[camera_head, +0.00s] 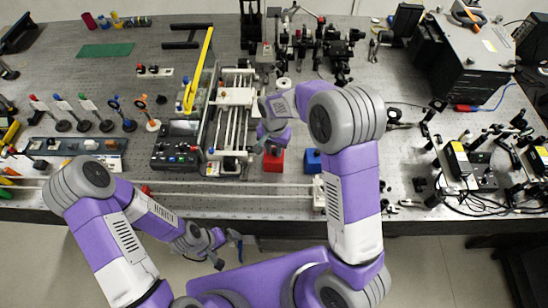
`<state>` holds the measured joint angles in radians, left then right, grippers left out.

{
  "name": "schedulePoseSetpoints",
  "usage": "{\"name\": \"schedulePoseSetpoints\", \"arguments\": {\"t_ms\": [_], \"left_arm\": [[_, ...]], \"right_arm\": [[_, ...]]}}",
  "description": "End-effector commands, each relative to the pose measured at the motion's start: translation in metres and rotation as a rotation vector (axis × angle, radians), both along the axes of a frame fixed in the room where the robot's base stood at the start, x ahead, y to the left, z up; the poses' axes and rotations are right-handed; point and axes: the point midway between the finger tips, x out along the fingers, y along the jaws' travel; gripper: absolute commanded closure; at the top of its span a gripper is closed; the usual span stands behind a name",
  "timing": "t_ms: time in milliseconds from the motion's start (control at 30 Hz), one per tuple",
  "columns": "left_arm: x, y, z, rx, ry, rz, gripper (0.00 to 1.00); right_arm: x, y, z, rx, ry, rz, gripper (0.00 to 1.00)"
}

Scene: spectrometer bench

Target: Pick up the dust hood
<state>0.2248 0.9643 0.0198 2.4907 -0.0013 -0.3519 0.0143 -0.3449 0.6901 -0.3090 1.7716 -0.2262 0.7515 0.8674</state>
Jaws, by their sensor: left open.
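I cannot tell for sure which object is the dust hood. A red block (273,161) sits near the bench's front edge, with a blue block (313,161) just to its right. My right gripper (270,146) points down over the back of the red block and partly hides it. Its fingers are too small to tell open from shut, or whether they touch the block. My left gripper (229,252) is open and empty, low in front of the bench's front edge.
The perforated bench (130,70) holds a rail assembly (235,115) with a yellow bar (199,70) left of my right gripper. A control box (176,147), posted optics (130,115) and a large black instrument (470,60) stand around. Cables lie at the right.

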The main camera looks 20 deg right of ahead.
Motion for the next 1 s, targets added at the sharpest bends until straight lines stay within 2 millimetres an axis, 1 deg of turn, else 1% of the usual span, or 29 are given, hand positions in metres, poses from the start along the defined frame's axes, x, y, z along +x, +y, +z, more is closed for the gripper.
{"name": "schedulePoseSetpoints", "arguments": {"t_ms": [33, 167, 567, 667, 1000], "left_arm": [[0.0, 0.0, 0.0, 0.0, 0.0, 0.0, 0.0], [0.0, 0.0, 0.0, 0.0, 0.0, 0.0, 0.0], [0.0, 0.0, 0.0, 0.0, 0.0, 0.0, 0.0], [0.0, 0.0, 0.0, 0.0, 0.0, 0.0, 0.0], [0.0, 0.0, 0.004, 0.0, 0.0, 0.0, 0.0]], "right_arm": [[0.0, 0.0, 0.0, 0.0, 0.0, 0.0, 0.8], [0.0, 0.0, 0.0, 0.0, 0.0, 0.0, 1.0], [0.0, 0.0, 0.002, 0.0, -0.001, 0.0, 1.0], [0.001, 0.0, 0.012, 0.001, -0.004, 0.0, 1.0], [0.001, 0.0, 0.078, 0.002, -0.004, 0.0, 1.0]]}}
